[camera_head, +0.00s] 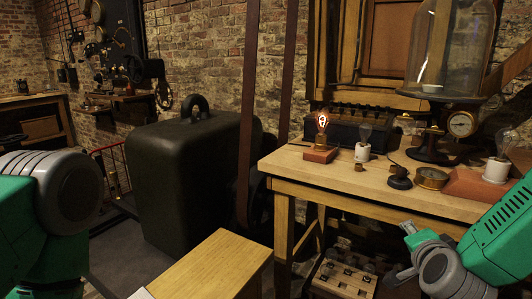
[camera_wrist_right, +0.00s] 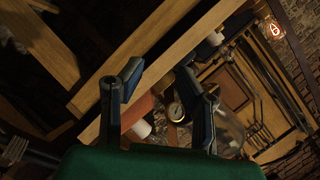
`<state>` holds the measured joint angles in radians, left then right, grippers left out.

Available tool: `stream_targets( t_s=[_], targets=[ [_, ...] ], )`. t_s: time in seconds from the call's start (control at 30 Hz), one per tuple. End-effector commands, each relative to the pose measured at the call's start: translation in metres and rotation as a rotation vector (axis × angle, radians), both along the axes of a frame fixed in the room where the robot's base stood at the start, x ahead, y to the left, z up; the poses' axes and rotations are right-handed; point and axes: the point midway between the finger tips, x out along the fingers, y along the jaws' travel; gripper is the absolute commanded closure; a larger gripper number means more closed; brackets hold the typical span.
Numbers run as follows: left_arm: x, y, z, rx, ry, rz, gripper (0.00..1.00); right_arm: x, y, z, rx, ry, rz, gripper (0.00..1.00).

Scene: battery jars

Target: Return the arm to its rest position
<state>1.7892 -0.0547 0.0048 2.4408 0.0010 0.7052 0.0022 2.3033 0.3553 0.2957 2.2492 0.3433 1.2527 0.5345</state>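My right arm (camera_head: 500,235) enters the head view at the lower right, in front of the wooden workbench (camera_head: 345,186). In the right wrist view, my right gripper (camera_wrist_right: 159,76) has its two dark blue fingers spread apart with nothing between them. The bench's edge and legs show behind the fingers, tilted. My left arm (camera_head: 62,190) fills the lower left of the head view, and its gripper is out of frame. A wooden crate (camera_head: 338,287) with several jar-like tops stands low beneath the bench, partly hidden by my right arm.
On the bench stand a glowing bulb (camera_head: 322,122) on a wooden base, an unlit bulb (camera_head: 364,134), a glass bell jar (camera_head: 450,45), a gauge (camera_head: 462,123) and a brass dish (camera_head: 431,179). A smaller wooden top (camera_head: 208,268) lies front centre. A large dark case (camera_head: 180,180) stands behind.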

Motion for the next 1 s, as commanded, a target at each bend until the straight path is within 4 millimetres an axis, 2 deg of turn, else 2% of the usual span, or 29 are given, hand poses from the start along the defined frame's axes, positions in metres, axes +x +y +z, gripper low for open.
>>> stream_targets(
  t_s=[0.03,0.07,0.17,0.2,0.27,0.3,0.4,0.5,0.6,0.7,0.77,1.0],
  targets=[
    [0.0,0.0,0.01,0.0,0.0,0.0,0.45,-0.013,0.009,-0.02,-0.05,0.084,0.062,0.7],
    [0.0,0.0,0.014,0.0,0.0,0.0,0.45,-0.022,0.014,-0.034,-0.083,0.136,0.105,0.7],
    [0.0,0.0,0.03,0.0,0.0,0.0,0.45,-0.066,0.03,-0.085,-0.201,0.341,0.275,0.7],
    [0.0,0.0,0.036,0.0,0.0,0.0,0.45,-0.089,0.036,-0.105,-0.251,0.429,0.355,0.7],
    [0.0,0.0,0.045,0.0,0.0,0.0,0.45,-0.126,0.042,-0.133,-0.318,0.558,0.476,0.7],
    [0.0,0.0,0.051,0.0,0.0,0.0,0.45,-0.153,0.045,-0.148,-0.358,0.641,0.558,0.7],
    [0.0,0.0,0.064,0.0,0.0,0.0,0.45,-0.219,0.045,-0.177,-0.441,0.831,0.756,0.7],
    [0.0,0.0,0.074,0.0,0.0,0.0,0.45,-0.276,0.042,-0.191,-0.496,0.98,0.926,0.7],
    [0.0,0.0,0.08,0.0,0.0,0.0,0.45,-0.315,0.038,-0.197,-0.528,1.079,1.048,0.7],
    [0.0,0.0,0.082,0.0,0.0,0.0,0.45,-0.338,0.035,-0.199,-0.542,1.133,1.117,0.7],
    [0.0,0.0,0.083,0.0,0.0,0.0,0.45,-0.343,0.034,-0.199,-0.546,1.148,1.137,0.7],
    [0.0,0.0,0.083,0.0,0.0,0.0,0.45,-0.343,0.034,-0.199,-0.546,1.148,1.137,0.7]
  ],
)
